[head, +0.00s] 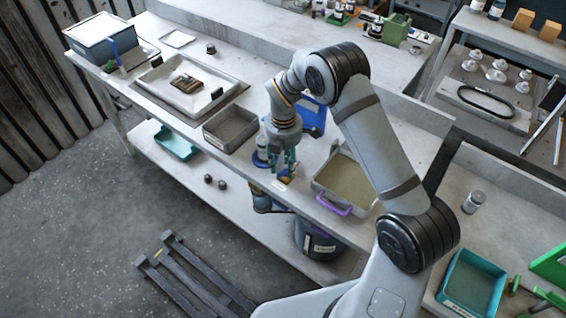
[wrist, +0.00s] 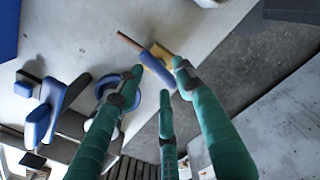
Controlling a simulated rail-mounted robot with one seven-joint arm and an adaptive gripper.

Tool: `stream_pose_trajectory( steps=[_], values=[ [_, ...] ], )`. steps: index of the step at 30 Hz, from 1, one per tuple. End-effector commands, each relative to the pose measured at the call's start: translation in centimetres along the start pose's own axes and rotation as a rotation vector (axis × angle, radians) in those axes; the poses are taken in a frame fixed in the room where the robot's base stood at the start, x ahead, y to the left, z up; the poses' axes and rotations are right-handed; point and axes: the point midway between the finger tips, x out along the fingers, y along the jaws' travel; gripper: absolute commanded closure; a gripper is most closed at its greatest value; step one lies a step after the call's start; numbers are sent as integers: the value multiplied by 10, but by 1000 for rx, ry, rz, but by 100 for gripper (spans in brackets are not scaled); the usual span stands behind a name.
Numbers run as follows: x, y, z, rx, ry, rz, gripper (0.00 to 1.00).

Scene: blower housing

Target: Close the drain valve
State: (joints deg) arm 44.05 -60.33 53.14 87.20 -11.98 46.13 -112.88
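A blue lever (wrist: 157,70) with a yellow fitting (wrist: 162,54) and a thin brown rod shows just past my fingertips in the wrist view; it appears to be the drain valve. In the head view a brass-and-blue fitting (head: 262,202) hangs below the bench's front edge, partly hidden. My gripper (head: 283,172) has three green fingers pointing down at the bench edge just above that fitting. In the wrist view my gripper (wrist: 160,78) has its fingertips apart around the near end of the lever. I cannot tell whether they touch it.
A grey tray (head: 230,128) stands left of my gripper, and a tray with a purple handle (head: 334,207) stands right. A dark bucket (head: 318,243) is below the bench. Blue parts (wrist: 40,112) stand close beside the fingers.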

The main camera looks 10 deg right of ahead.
Motion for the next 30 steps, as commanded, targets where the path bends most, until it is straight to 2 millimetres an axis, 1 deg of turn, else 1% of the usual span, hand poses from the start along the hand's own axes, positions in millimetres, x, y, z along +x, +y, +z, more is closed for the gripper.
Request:
stream_pose_trajectory(
  steps=[8, 9, 27, 30],
  values=[
    [3, 0, -1, -1, 0, 0, 64],
    [2, 0, -1, -1, 0, 0, 65],
    [2, 0, -1, 0, 0, -1, 100],
    [2, 0, -1, 0, 0, -1, 100]
  ],
)
